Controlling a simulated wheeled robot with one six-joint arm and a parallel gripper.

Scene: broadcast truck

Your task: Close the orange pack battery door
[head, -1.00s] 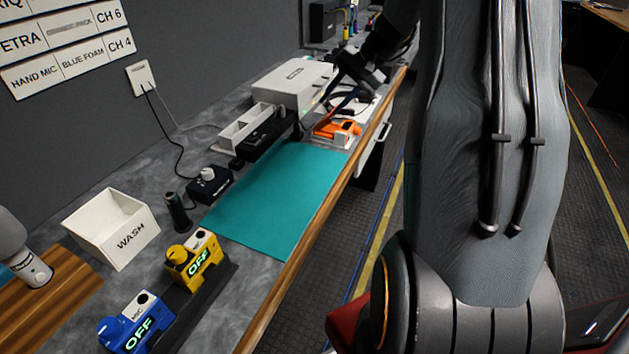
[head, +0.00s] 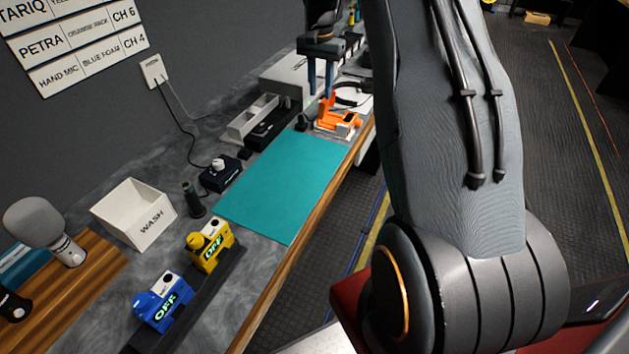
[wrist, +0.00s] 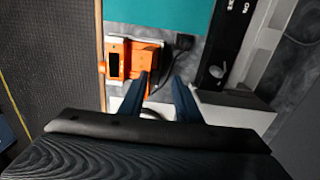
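The orange pack (head: 345,124) lies in a white holder at the far end of the teal mat. A raised orange part (head: 326,107), which looks like its battery door standing open, rises at the pack's left side. In the wrist view the orange pack (wrist: 125,45) has a dark rectangular opening on its left half. My gripper (head: 320,92) is over the pack's far left side, with its two blue fingers apart and nothing between them. In the wrist view the fingertips (wrist: 160,78) are close to the pack's lower right edge; I cannot tell whether they touch it.
The teal mat (head: 285,178) is clear. A white tray (head: 252,118), a black box and a white case stand left of the pack. The wooden bench edge runs along the right.

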